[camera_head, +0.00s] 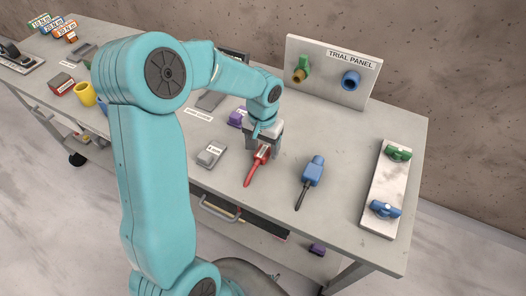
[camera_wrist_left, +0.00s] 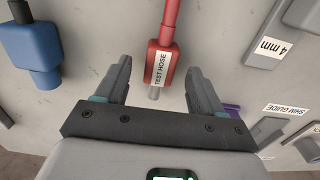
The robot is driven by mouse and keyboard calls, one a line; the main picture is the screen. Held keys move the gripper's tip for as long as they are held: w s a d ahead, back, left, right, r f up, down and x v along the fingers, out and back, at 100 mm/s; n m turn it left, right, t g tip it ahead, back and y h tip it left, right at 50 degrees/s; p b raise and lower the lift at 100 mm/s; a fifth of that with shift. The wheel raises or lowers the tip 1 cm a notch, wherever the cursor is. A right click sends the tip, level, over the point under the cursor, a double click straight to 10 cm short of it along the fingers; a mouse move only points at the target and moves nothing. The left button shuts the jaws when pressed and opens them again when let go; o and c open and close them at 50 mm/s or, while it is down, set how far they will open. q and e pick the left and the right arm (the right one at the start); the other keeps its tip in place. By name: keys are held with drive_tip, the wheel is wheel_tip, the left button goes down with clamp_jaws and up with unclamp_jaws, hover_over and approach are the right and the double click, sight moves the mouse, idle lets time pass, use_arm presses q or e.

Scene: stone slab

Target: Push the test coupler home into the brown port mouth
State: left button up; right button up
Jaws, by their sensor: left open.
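The test coupler, a red body labelled TEST HOSE (camera_wrist_left: 162,62) with a red hose end, lies on the slab; it also shows in the head view (camera_head: 252,174). My left gripper (camera_wrist_left: 158,72) is open above it, one finger on each side of the red body, with gaps showing on both sides. In the head view my left gripper (camera_head: 263,142) covers the coupler's far end. The brown port mouth (camera_head: 299,76) is on the upright trial panel (camera_head: 325,88), beside a green part. My right gripper is not in view.
A blue port (camera_head: 351,80) is at the panel's right. A blue coupler (camera_head: 313,171) with a dark stem lies right of the red one. A pale board (camera_head: 383,193) with green and blue valves lies far right. A grey 4 mm block (camera_head: 209,154) is at left.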

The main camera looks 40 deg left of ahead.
use_arm(q)
wheel_tip(320, 180, down, 2)
drive_tip(key=shift+w+f, duration=0.1)
drive_tip(key=shift+f, duration=0.1)
drive_tip(key=shift+c, duration=0.3)
drive_tip(key=c, duration=1.1)
drive_tip(key=shift+r, duration=0.15)
